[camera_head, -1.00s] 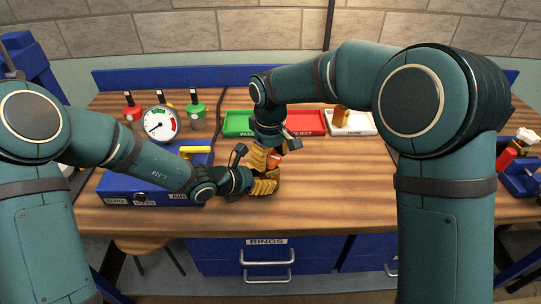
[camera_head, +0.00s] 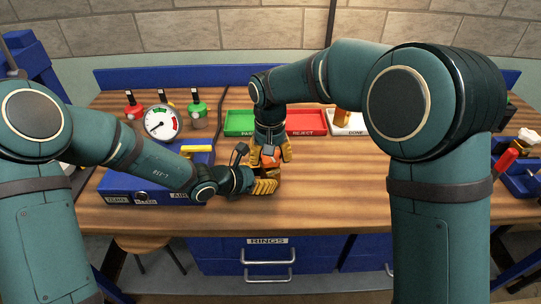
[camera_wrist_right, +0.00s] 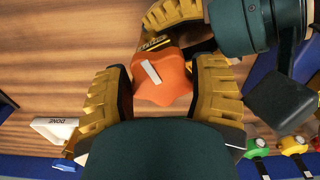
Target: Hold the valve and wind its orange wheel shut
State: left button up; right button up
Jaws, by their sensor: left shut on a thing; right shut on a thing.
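The orange wheel (camera_head: 268,156) of the valve faces up above the front middle of the table. In the right wrist view the lobed wheel (camera_wrist_right: 160,82) carries a white stripe on top. My right gripper (camera_head: 270,152) comes down from above and is shut on the wheel, its yellow fingers (camera_wrist_right: 164,90) on either side. My left gripper (camera_head: 263,186) comes in low from the left and is shut on the valve body below the wheel. The body is mostly hidden by the yellow fingers and the wheel.
A blue box with a gauge (camera_head: 161,122) stands left, with red and green fittings behind. Green (camera_head: 238,124), red (camera_head: 316,124) and white DONE (camera_head: 358,130) trays line the back; a brass-coloured piece (camera_head: 341,118) stands in the white one. The table right of my grippers is clear.

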dwell(0.5)
jog(key=o, duration=1.2)
jog(key=shift+a+r, duration=0.1)
jog(key=shift+r, duration=0.05)
